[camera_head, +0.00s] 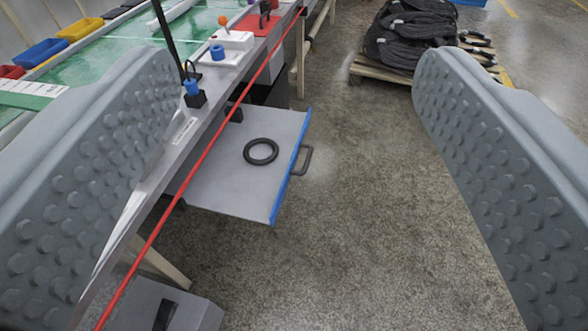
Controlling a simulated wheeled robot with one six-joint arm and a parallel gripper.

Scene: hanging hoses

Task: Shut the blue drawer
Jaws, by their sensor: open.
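The blue drawer (235,180) is pulled out from under the workbench. Its grey inside faces up, and its blue front panel (287,180) has a dark handle (303,160) on the right side. A black ring (261,151) lies in the drawer. My gripper (300,75) is open, with its two grey studded fingers at the left and right of the picture. The drawer shows between the fingers, nearer the left one. The gripper appears to hold nothing. The left finger hides part of the bench.
The workbench has a green top (120,70) and a red line (215,140) along its edge. Blue-capped fittings (192,88) stand near that edge. Black hoses (415,35) lie on a wooden pallet (375,72) at the back right. The floor (370,200) right of the drawer is clear.

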